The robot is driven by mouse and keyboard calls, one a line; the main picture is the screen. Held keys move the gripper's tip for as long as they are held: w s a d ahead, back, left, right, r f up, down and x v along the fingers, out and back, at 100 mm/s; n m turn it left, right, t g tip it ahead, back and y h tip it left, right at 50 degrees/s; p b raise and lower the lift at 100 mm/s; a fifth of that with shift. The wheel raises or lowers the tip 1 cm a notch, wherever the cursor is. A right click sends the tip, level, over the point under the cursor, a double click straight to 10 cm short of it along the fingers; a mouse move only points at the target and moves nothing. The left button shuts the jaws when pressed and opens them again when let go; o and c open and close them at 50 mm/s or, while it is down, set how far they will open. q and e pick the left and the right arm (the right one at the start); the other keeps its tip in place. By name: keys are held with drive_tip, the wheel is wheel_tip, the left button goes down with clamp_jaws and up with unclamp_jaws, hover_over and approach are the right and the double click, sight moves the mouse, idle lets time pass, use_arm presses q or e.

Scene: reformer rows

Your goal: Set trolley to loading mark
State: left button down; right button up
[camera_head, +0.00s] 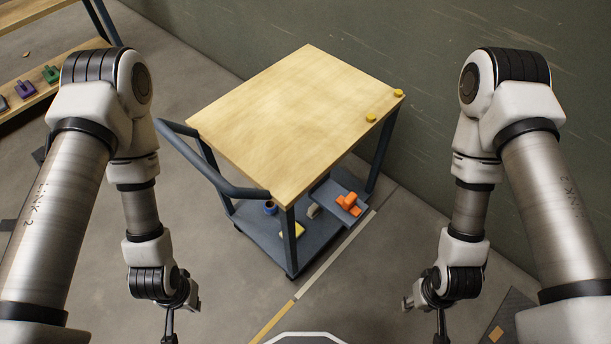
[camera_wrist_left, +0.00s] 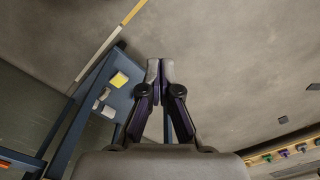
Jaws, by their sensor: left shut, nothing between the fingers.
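The trolley (camera_head: 295,115) has a pale wooden top, a blue-grey frame and a lower shelf, with its push handle (camera_head: 215,160) on the left side. It stands ahead of me near the green wall. Part of its blue frame and shelf also shows at the left of the left wrist view (camera_wrist_left: 118,98). A floor line, white (camera_head: 335,255) and yellow (camera_head: 272,322), runs beside the trolley. I cannot tell which marking is the loading mark. My left gripper (camera_wrist_left: 160,68) is shut and empty, apart from the trolley. My right gripper (camera_head: 440,325) hangs low right, its fingers unclear.
Two yellow discs (camera_head: 371,117) (camera_head: 398,93) lie on the trolley top. An orange piece (camera_head: 349,204), a yellow block (camera_head: 293,231) and a blue item (camera_head: 270,208) are on its lower level. A wooden rack (camera_head: 60,75) stands at upper left. A dark mat (camera_head: 515,312) lies at lower right.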

use_arm(q)
drive_tip(key=c, duration=0.9)
unclamp_jaws()
drive_tip(key=shift+c, duration=0.2)
drive_tip(key=n+t+h+p, duration=0.1)
drive_tip(key=n+t+p, duration=0.1)
drive_tip(key=n+p, duration=1)
approach(191, 155)
drive_tip(key=f+m+p, duration=0.1)
drive_tip(key=m+p, duration=0.2)
drive_tip(key=shift+h, duration=0.3)
drive_tip(key=b+x, duration=0.2)
drive_tip(key=x, duration=0.2)
drive_tip(key=b+x, duration=0.1)
drive_tip(key=x, duration=0.2)
drive_tip(key=shift+w+a+f+b, duration=0.15)
drive_tip(key=shift+w+f+b, duration=0.1)
drive_tip(key=shift+f+b, duration=0.15)
drive_tip(key=shift+f, duration=0.4)
clamp_jaws()
